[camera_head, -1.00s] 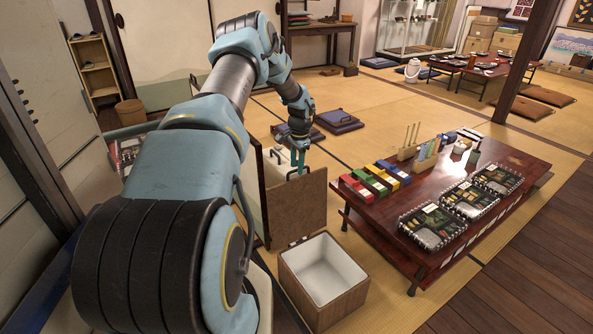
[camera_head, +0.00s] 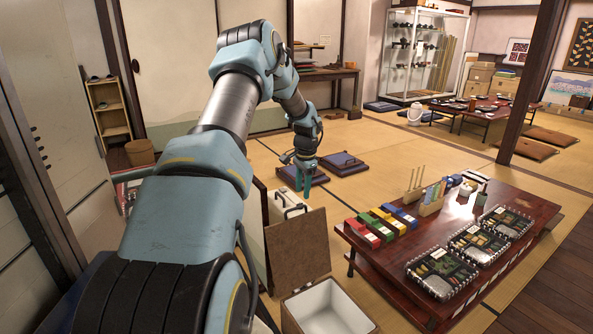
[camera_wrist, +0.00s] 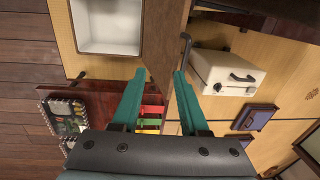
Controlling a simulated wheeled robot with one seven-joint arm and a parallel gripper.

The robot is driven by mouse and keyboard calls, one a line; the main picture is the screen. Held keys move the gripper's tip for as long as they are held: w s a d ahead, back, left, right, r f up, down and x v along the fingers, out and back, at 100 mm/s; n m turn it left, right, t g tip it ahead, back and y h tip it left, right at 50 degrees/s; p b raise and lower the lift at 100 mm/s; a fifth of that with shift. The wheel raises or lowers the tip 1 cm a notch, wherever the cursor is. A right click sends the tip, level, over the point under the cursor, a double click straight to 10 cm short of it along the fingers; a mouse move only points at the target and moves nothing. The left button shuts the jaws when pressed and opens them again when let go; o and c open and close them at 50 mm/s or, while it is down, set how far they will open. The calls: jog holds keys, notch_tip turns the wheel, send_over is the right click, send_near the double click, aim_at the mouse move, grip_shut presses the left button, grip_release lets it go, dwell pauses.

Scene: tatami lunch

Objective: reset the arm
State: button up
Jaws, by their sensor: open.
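My gripper (camera_head: 304,178) hangs from my raised arm near the top of the upright brown board (camera_head: 299,251), left of the low table. In the wrist view my gripper (camera_wrist: 160,78) shows two teal fingers spread apart with nothing held between them. The brown board's edge (camera_wrist: 168,30) runs beneath the fingers in that view. Whether the fingers touch the board cannot be told.
A low dark-red table (camera_head: 420,237) at right carries bento boxes (camera_head: 442,275), coloured boxes (camera_head: 368,231) and a wooden stand (camera_head: 431,207). A white-lined wooden box (camera_head: 325,308) stands in front of the board. A cream case (camera_wrist: 228,72) is beyond it. Floor cushions (camera_head: 340,163) lie behind.

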jog(key=s+a+r+n, duration=0.4)
jog(key=s+r, duration=0.1)
jog(key=s, duration=0.7)
jog(key=s+a+r+n+p, duration=0.1)
jog(key=s+a+r+n, duration=0.3)
jog(key=s, duration=0.7)
jog(key=s+a+r+n, duration=0.35)
jog(key=s+r, duration=0.25)
jog(key=s, duration=0.6)
notch_tip(320, 180, up, 12)
jog(key=p, duration=1.2)
jog(key=shift+w+a+m+t+h, duration=0.25)
jog(key=shift+w+m+t+h, duration=0.05)
jog(key=shift+m+h, duration=0.15)
jog(key=shift+f, duration=0.1)
